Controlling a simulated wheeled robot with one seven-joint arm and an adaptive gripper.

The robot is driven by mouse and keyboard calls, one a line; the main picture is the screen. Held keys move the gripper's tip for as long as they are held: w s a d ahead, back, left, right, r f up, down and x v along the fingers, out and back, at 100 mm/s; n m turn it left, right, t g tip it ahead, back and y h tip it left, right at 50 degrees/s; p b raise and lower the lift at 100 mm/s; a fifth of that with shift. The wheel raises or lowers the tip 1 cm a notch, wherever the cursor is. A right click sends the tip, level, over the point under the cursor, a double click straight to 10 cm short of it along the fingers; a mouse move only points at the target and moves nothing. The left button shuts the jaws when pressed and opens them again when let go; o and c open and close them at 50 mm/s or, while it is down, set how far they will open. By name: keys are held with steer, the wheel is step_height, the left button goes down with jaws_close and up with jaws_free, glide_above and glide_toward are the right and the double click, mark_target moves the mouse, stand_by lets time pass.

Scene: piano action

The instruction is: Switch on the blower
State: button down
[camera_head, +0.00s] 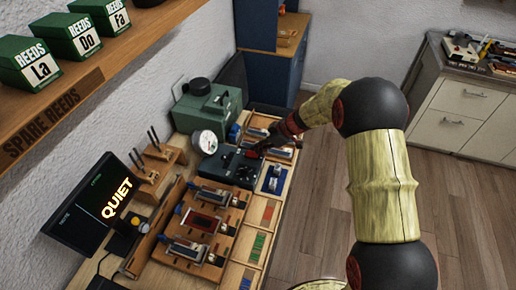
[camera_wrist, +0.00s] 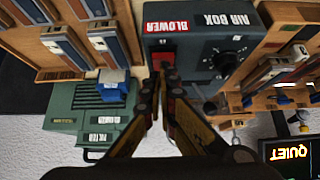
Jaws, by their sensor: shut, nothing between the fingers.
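A red switch (camera_wrist: 162,57) sits just past the BLOWER label in the wrist view. My gripper (camera_wrist: 165,75) is shut and empty. Its fingertips are at the red switch and partly cover it; I cannot tell whether they touch it. In the head view the air box (camera_head: 226,168) is on the bench, with my gripper (camera_head: 258,150) over its far right part. The switch is hard to make out there.
A green machine (camera_head: 208,107) with a round white gauge (camera_head: 205,141) stands behind the air box. Wooden reed fixtures (camera_head: 200,222) lie along the bench. A black screen (camera_head: 95,207) reads QUIET. A shelf (camera_head: 75,75) with green reed boxes hangs at upper left. Open floor lies right.

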steer(key=f+b, duration=0.1)
steer(key=b, duration=0.2)
steer(key=shift+s+d+f, duration=0.1)
steer(key=shift+d+f, duration=0.1)
steer(key=shift+r, duration=0.3)
steer(key=shift+a, duration=0.15)
steer(key=shift+w+a+r+b, duration=0.3)
steer(key=shift+a, duration=0.25)
steer(key=shift+r, duration=0.1)
steer(key=shift+r, duration=0.25)
step_height(320, 180, up, 3)
steer(key=shift+f, duration=0.15)
steer(key=d+f+p+v, duration=0.1)
steer(key=d+v, duration=0.1)
steer(key=v, duration=0.8)
steer(key=shift+s, duration=0.45)
